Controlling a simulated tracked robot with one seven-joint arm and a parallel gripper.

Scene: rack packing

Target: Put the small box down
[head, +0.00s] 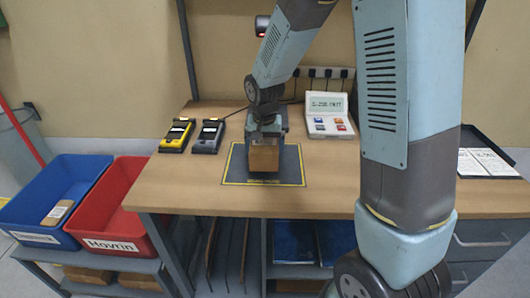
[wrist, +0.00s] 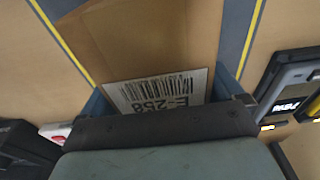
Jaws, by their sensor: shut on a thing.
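The small box (head: 264,158) is brown cardboard, and my gripper (head: 265,136) is shut on it from above. The box is over the dark mat (head: 289,167) with a yellow border on the workbench. I cannot tell whether its underside touches the mat. In the wrist view the box (wrist: 150,40) fills the upper middle, with a white barcode label reading E-258 facing the camera. My gripper (wrist: 165,98) shows there as blue-grey fingers on both sides of the box.
A yellow handheld device (head: 176,135) and a grey one (head: 209,136) lie left of the mat. A white display unit (head: 329,115) stands to the right.

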